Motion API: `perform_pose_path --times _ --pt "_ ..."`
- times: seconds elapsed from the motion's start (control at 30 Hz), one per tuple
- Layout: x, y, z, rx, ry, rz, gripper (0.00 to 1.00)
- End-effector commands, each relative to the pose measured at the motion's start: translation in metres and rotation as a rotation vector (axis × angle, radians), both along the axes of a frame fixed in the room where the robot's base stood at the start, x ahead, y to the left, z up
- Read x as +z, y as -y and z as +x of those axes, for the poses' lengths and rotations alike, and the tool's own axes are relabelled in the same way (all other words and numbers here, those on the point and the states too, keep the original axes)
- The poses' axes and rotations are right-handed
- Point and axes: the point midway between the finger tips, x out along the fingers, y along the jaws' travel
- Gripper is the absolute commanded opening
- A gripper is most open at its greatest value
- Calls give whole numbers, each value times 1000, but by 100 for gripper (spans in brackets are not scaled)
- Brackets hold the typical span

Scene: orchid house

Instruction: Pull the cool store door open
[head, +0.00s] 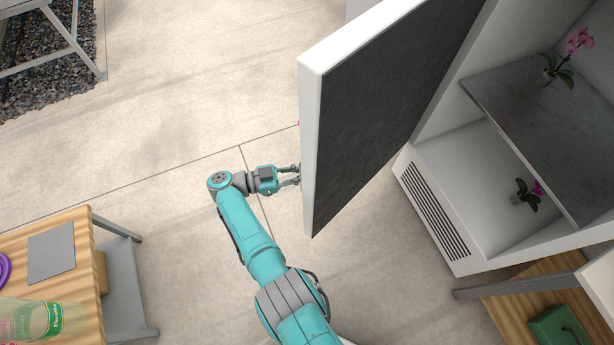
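The cool store door (385,100) stands wide open, swung out from the white cool store (440,215). Its dark inner panel faces right and its white edge faces me. My gripper (296,175) is at the left, outer side of the door, close against the white edge. Its two fingers show a gap between them, but their tips are partly hidden by the door. The door's handle is hidden, so I cannot tell whether the fingers hold it.
Inside the cool store are a grey shelf (520,105) and two pink orchids (552,70) (526,194). A wooden bench (85,275) stands at lower left and another table (515,305) at lower right. The floor left of the door is clear.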

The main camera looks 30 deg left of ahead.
Motion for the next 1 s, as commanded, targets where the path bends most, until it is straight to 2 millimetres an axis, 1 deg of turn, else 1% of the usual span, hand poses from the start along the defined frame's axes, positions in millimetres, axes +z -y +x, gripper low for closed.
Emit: perform_pose_path --times 0.2,0.57,0.6,0.67,0.7,1.0 --pt "-1 -4 1 1 -2 0 0" --pt "-1 -4 1 1 -2 0 0" --pt "-1 -4 1 1 -2 0 22" --pt "-1 -4 1 1 -2 0 37" --pt "-1 -4 1 1 -2 0 41" --pt "0 -4 2 0 -1 -1 41"
